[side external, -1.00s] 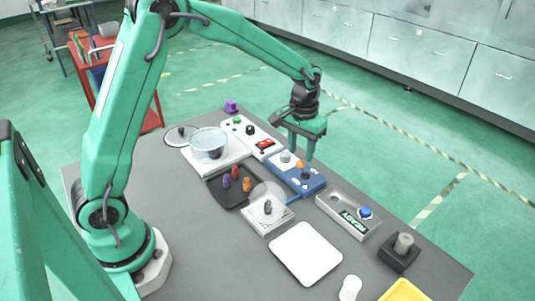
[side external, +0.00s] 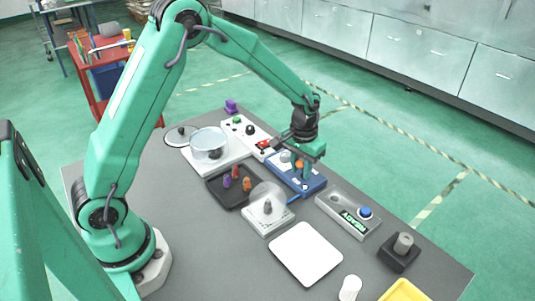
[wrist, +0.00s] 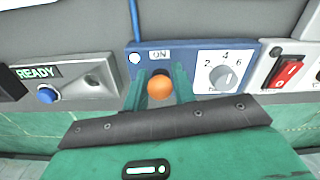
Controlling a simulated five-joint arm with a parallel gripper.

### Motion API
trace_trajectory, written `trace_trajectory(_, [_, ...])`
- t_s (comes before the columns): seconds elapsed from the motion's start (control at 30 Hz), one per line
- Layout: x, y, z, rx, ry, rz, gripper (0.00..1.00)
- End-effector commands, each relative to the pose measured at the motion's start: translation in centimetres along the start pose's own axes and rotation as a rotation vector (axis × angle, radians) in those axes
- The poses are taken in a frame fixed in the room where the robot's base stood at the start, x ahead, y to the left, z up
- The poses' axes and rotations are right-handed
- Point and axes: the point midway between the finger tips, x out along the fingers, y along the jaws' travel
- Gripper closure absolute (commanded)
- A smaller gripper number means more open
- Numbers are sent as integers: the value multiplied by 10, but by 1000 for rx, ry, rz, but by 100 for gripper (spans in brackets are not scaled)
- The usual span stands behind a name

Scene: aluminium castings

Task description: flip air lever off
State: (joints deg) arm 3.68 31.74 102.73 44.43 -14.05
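The air lever's orange ball knob (wrist: 160,87) stands on a blue panel (wrist: 198,54). An ON label (wrist: 158,54) is printed beyond the knob in the wrist view. In the side view the knob (side external: 299,164) shows beside my gripper, over the blue panel (side external: 311,187). My gripper (wrist: 160,85) has one finger on each side of the knob, with a narrow gap visible, so it is open around it. The lever's stem and the panel face nearest my gripper are hidden, so I cannot tell the lever's exact tilt.
A white numbered dial (wrist: 221,74) sits right of the lever in the wrist view, with a red rocker switch (wrist: 288,73) beyond. A READY box with a blue button (wrist: 47,95) is at left. A black tray of pegs (side external: 217,191) lies left of the panel in the side view.

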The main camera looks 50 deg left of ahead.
Motion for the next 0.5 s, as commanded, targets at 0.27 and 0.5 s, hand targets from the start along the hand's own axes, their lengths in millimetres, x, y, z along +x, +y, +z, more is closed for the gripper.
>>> trace_trajectory(0.27, [0, 0, 0, 1, 0, 0, 100])
trace_trajectory(0.5, [0, 1, -2, 2, -36, -9, 100])
